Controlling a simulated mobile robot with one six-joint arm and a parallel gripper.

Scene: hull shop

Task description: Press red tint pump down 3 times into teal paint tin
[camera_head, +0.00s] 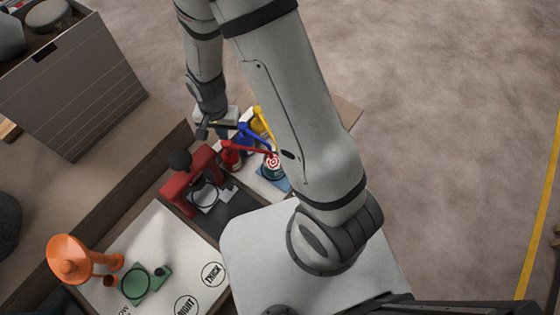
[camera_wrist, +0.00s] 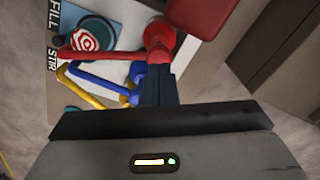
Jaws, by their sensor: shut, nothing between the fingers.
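The red tint pump (camera_wrist: 158,36) is in the upper middle of the wrist view, with its long red spout reaching left over the tin. In the head view the red pump (camera_head: 231,156) stands left of the tin. The teal paint tin (camera_wrist: 70,44) is open, with a red and white ring pattern inside; it also shows in the head view (camera_head: 272,172). My gripper (camera_wrist: 158,70) is shut and empty, its dark fingertips at the red pump's head. I cannot tell whether they touch it.
A blue pump (camera_wrist: 130,92) and a yellow pump (camera_wrist: 100,100) stand beside the red one, spouts toward the tin. A red stand (camera_head: 188,182) is close by on the left. An orange funnel-shaped thing (camera_head: 70,260) stands front left.

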